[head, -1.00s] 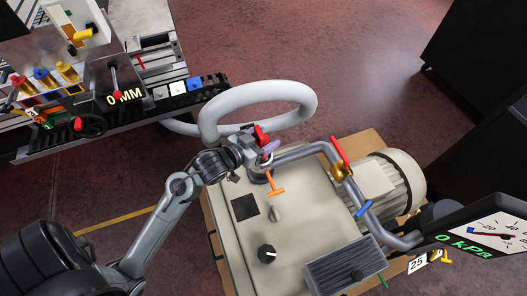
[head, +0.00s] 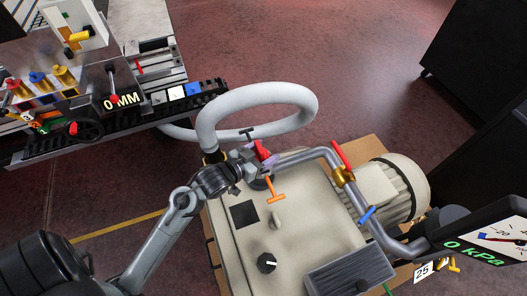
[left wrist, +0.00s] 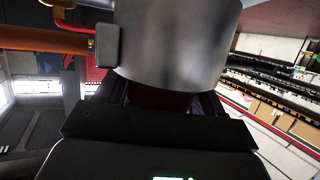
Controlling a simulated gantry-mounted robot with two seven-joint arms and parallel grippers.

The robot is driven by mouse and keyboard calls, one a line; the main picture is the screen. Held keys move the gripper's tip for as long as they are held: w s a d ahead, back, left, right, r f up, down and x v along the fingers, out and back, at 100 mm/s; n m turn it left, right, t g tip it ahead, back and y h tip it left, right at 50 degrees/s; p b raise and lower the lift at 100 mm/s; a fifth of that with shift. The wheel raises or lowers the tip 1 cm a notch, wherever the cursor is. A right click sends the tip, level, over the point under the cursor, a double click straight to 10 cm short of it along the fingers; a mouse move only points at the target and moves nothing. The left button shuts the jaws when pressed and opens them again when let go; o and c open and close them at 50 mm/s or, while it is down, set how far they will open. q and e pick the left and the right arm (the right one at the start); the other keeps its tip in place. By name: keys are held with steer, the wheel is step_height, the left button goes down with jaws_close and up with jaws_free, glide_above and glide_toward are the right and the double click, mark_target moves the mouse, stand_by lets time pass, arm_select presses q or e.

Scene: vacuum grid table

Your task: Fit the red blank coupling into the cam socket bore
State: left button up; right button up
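The red blank coupling (head: 263,150) is at the tip of my left gripper (head: 257,161) in the head view, above the pump box's upper edge. In the left wrist view a dark red surface (left wrist: 168,101) shows between the fingers, and the gripper appears shut on it. A large grey metal cylinder (left wrist: 178,45), seemingly the cam socket, is just beyond the fingers, with an orange lever at its side. That orange T-handle (head: 275,190) also shows in the head view. The bore is hidden, and I cannot tell whether the coupling touches it. My right gripper is not in view.
A thick white hose (head: 259,91) loops behind the gripper. A gauge reading 0 kPa (head: 487,240) stands at lower right. The grid table (head: 115,125) is at upper left.

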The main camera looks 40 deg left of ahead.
arm_select(q)
steer(key=o, duration=0.3)
steer(key=shift+o, duration=0.2)
steer(key=shift+r, duration=0.2)
steer(key=p+v, duration=0.4)
steer(key=v, duration=0.7)
steer(key=s+d+f+g+y, duration=0.1)
steer(key=s+d+f+g, duration=0.6)
steer(key=s+g, duration=0.4)
steer(key=shift+s+d+f+m, duration=0.25)
steer(key=shift+d+m, duration=0.15)
steer(key=shift+d, duration=0.4)
steer(key=shift+r, duration=0.1)
